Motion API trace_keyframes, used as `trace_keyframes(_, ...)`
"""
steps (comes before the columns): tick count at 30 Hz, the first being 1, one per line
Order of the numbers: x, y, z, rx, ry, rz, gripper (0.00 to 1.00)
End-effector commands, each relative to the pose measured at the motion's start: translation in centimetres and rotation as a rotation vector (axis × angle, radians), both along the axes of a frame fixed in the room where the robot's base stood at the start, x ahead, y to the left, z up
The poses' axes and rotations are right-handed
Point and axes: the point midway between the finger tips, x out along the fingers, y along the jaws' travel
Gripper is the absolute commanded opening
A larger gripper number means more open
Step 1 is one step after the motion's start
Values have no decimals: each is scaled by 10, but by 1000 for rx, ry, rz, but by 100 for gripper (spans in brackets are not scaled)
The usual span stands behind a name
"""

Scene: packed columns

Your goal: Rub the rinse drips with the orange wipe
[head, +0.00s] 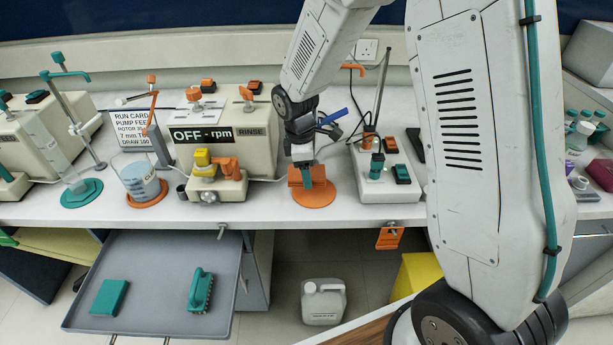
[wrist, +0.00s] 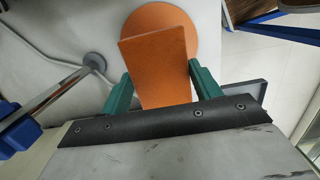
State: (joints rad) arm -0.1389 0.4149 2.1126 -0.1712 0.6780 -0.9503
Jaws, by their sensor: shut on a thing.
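In the wrist view the wipe (wrist: 155,65) sticks out between the fingers of my gripper (wrist: 159,70). A round orange mat (head: 316,198) lies under and around the wipe; it also shows in the wrist view (wrist: 165,18). I cannot tell whether the wipe touches the mat. No drips can be made out; the wipe and gripper hide part of the mat.
The pump marked RINSE (head: 235,150) stands behind to the left. A beaker (head: 140,181) stands farther left, and a stand with a white base (head: 372,186) close on the right. Below, a grey tray (head: 155,275) holds a teal block (head: 109,297) and a teal brush (head: 200,290).

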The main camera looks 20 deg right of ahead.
Motion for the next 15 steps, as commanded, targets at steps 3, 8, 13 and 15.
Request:
trace_keyframes(3,0,1,11,0,-2,1,34)
trace_keyframes(8,0,2,25,-1,-2,3,34)
trace_keyframes(13,0,3,34,0,0,4,34)
trace_keyframes(15,0,3,35,0,0,5,34)
